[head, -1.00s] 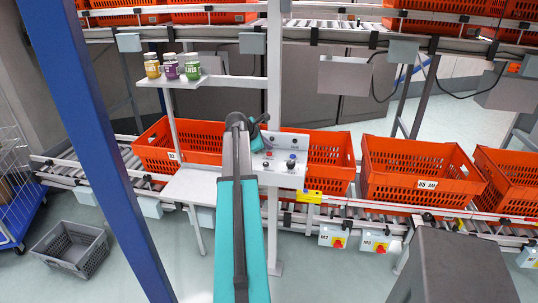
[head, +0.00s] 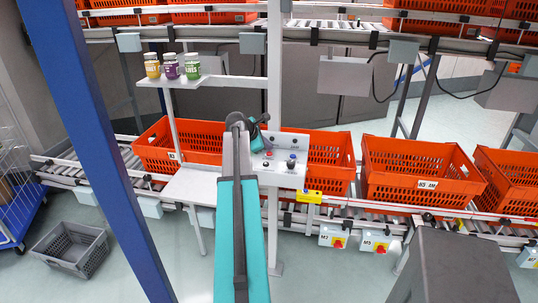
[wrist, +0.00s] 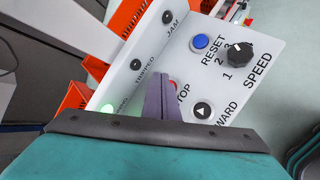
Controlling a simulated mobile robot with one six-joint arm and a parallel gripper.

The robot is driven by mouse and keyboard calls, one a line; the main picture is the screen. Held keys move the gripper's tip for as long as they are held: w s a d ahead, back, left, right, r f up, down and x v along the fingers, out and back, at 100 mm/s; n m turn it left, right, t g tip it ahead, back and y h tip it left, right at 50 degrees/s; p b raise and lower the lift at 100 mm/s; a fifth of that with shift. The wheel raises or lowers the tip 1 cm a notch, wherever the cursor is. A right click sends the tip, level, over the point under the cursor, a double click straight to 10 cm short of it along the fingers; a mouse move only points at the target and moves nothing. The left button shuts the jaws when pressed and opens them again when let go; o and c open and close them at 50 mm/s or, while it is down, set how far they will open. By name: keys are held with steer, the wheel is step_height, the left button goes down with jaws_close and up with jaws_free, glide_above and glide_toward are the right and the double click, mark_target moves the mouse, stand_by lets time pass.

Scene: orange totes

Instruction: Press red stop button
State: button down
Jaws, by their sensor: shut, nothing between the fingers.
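The red stop button (wrist: 172,84) shows only as a small red patch beside the fingers in the wrist view. It is mostly hidden by my gripper (wrist: 161,84), whose grey-purple fingers are together and empty over the white control panel (wrist: 150,87). Part of the label "TOP" shows just right of the fingers. I cannot tell whether the fingertips touch the button. In the head view the panel (head: 283,177) stands behind my arm, and a small red spot shows beside my teal gripper.
Around the fingers are the blue reset button (wrist: 201,41), the black speed knob (wrist: 239,53), a black forward button (wrist: 202,111) and a lit green lamp (wrist: 107,108). Jars (head: 172,69) stand on a shelf to the left. Orange totes (head: 415,170) line the conveyor. A blue post (head: 95,140) rises at left.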

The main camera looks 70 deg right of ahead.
mark_target(267, 154)
steer(key=shift+f, duration=0.15)
steer(key=shift+f, duration=0.3)
steer(key=shift+f, duration=0.45)
stand_by(1.4)
steer(key=shift+r, duration=0.1)
steer(key=shift+r+p, duration=0.65)
steer(key=shift+r, duration=0.15)
steer(key=shift+r, duration=0.1)
steer(key=shift+r+p, duration=1.8)
steer(key=shift+r, duration=0.6)
